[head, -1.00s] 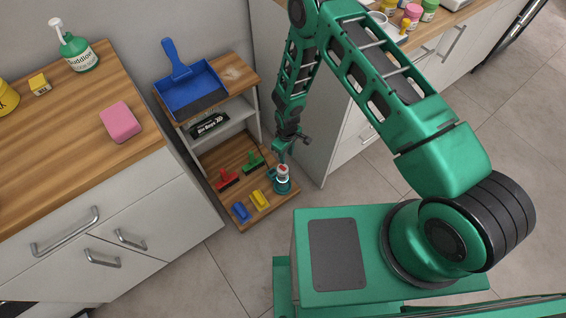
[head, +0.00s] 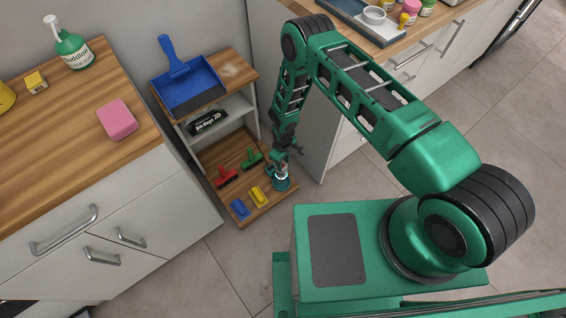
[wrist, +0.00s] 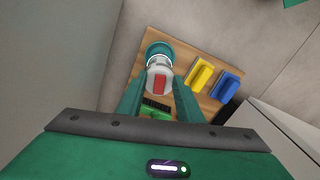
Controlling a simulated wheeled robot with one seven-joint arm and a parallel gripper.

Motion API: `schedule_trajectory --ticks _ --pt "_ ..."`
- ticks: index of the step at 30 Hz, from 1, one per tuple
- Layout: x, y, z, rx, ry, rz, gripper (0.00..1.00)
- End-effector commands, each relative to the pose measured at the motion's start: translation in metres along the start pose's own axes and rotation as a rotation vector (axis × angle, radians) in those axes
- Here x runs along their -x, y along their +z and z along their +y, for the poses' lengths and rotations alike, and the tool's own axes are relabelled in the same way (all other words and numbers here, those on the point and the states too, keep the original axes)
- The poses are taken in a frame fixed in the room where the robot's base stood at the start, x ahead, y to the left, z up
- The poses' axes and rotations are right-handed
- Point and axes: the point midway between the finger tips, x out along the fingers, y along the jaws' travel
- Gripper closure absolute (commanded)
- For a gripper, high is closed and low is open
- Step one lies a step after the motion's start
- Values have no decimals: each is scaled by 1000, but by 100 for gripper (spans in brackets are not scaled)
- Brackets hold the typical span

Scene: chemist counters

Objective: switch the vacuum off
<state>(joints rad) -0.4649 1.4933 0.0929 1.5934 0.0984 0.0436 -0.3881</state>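The vacuum, a small upright device with a teal base and white body (wrist: 161,62), stands at the front right corner of the bottom shelf. Its teal base (head: 282,185) shows in the head view below my gripper (head: 281,168). A red switch (wrist: 159,84) shows on its top in the wrist view. My gripper (wrist: 160,88) points down over it, its two fingers apart, one on each side of the white body and switch. I cannot tell whether the fingers touch it. In the head view my gripper hides most of its top.
On the wooden bottom shelf (head: 228,150) lie red (head: 227,178), green (head: 251,160), yellow (head: 258,197) and blue (head: 240,208) brushes. A blue dustpan (head: 188,88) lies on the shelf unit's top. A counter (head: 60,150) stands left; a drawer cabinet (head: 345,140) stands right.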

Motion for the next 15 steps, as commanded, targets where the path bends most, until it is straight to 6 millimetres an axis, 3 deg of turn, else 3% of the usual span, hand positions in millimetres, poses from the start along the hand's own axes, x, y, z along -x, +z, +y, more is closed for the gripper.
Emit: schedule_trajectory --ticks 1,5,15 --pt "0 0 0 0 0 0 70" --pt "0 0 0 0 0 0 100" --pt "0 -3 0 2 1 -49 100"
